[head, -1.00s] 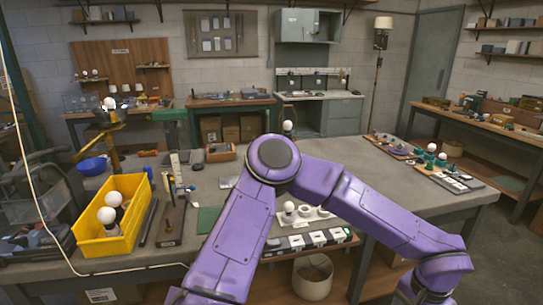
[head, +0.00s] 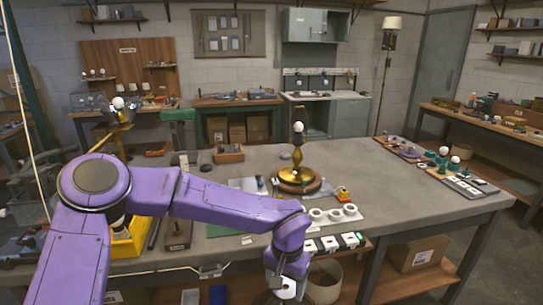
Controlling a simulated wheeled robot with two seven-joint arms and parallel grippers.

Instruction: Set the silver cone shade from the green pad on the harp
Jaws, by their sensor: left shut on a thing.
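The brass table lamp (head: 298,170) stands upright on a round base in the middle of the bench. A white bulb (head: 298,127) is at its top. The harp is too thin to make out. My left gripper (head: 287,277) is low at the bottom edge, in front of the bench and below the lamp in the picture. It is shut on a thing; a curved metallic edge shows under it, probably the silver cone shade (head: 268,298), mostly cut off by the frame. The green pad (head: 217,230) shows only as a sliver below my forearm. My right gripper is not in view.
A yellow bin (head: 128,245) is partly behind my left arm. White rings (head: 333,213) lie on a board right of my gripper. A wooden tray (head: 228,153) is behind, left of the lamp. Small parts line the right end.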

